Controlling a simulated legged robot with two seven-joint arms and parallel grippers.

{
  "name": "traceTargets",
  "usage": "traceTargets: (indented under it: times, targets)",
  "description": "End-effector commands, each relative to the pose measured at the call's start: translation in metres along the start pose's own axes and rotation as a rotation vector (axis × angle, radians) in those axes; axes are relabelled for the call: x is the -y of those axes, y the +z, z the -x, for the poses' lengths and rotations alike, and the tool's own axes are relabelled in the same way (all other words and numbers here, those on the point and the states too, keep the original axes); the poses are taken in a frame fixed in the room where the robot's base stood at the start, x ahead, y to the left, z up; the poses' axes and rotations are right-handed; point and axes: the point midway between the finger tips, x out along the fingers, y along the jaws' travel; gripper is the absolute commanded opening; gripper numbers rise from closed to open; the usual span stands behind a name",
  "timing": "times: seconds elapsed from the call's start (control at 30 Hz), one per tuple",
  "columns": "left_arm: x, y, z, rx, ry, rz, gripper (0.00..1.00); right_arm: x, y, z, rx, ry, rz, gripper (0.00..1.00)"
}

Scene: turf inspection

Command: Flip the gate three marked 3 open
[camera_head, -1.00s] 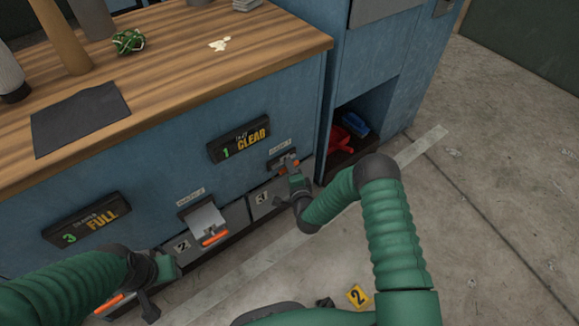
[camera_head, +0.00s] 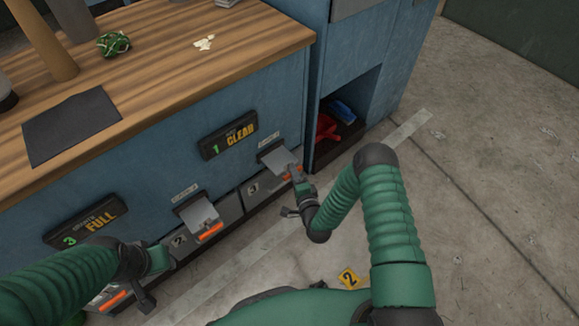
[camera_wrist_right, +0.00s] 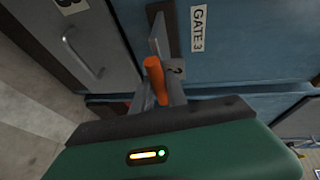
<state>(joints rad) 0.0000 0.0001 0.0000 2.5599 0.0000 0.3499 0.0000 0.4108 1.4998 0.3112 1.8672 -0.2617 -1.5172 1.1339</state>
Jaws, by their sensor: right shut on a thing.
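Gate three is a grey flap (camera_head: 274,156) on the blue cabinet front, above the drawer marked 3 (camera_head: 254,188). It now leans outward and down, with its orange handle (camera_head: 291,173) at the outer edge. My right gripper (camera_head: 295,178) is shut on that handle; its fingers are partly hidden. In the right wrist view the orange handle (camera_wrist_right: 155,78) stands at the jaws, beside the GATE 3 label (camera_wrist_right: 197,30). My left gripper (camera_head: 145,290) is at lower left near the first drawer, and its jaw opening is unclear.
Gate two (camera_head: 201,213) also hangs outward, left of gate three. A 1 CLEAR sign (camera_head: 228,138) and a 3 FULL sign (camera_head: 85,225) are on the front. An open cubby (camera_head: 348,125) holds red and blue items.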

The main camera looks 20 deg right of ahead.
Motion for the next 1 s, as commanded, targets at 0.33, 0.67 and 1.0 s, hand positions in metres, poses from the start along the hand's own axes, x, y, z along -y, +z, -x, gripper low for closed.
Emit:
traceTargets:
  times: [0.33,0.67,1.0]
  targets:
    - [0.0,0.0,-0.001,0.0,0.0,0.0,0.36,-0.008,0.0,0.004,0.0,0.021,0.002,0.38]
    - [0.0,-0.001,0.006,0.0,0.0,0.0,0.36,-0.003,-0.001,0.012,-0.001,0.014,0.002,0.38]
    - [0.0,-0.01,0.042,0.0,0.0,0.0,0.36,-0.001,-0.001,0.103,0.0,0.021,-0.001,0.38]
